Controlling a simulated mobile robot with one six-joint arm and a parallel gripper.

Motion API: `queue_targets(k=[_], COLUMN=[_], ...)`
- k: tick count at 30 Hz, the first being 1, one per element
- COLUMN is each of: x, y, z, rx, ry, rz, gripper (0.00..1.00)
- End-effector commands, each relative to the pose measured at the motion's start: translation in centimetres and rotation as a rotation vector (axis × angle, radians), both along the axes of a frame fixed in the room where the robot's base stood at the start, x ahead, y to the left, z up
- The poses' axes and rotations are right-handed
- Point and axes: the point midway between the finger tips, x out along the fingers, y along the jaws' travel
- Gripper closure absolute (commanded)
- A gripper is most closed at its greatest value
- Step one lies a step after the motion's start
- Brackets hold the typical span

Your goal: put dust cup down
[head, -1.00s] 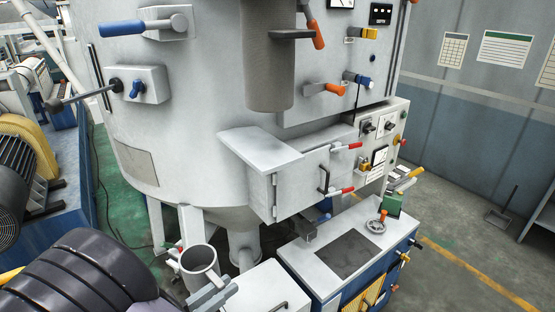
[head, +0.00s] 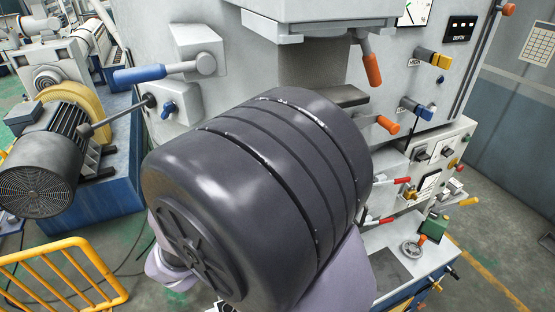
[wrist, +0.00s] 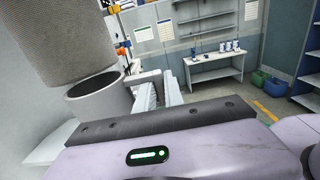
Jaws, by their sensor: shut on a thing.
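The dust cup (wrist: 98,103) is a grey, open-topped cylinder with a dark inside, at the left of the wrist view. A handle (wrist: 149,77) sticks out from its right side. My gripper (wrist: 160,90) is shut on the handle, with the cup upright to the left of its pale fingers. The cup's rim is close under a large grey cylinder (wrist: 60,40) of the machine. I cannot tell whether the cup's base touches anything. In the head view my own arm hides the cup and gripper.
A pale ledge (wrist: 50,145) shows at the lower left of the wrist view. Levers with orange (head: 372,70) and blue (head: 138,75) grips stick out from the machine. A yellow railing (head: 65,268) stands at the lower left.

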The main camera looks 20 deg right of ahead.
Motion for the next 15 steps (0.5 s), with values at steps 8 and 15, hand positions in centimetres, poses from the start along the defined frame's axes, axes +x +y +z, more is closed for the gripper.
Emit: queue_targets(k=[8, 15], x=[5.2, 6.0], y=[-3.3, -3.8], z=[-0.5, -3.6], rx=[0.0, -0.001], ry=[-0.001, 0.003], rz=[-0.002, 0.002], gripper=[1.0, 1.0])
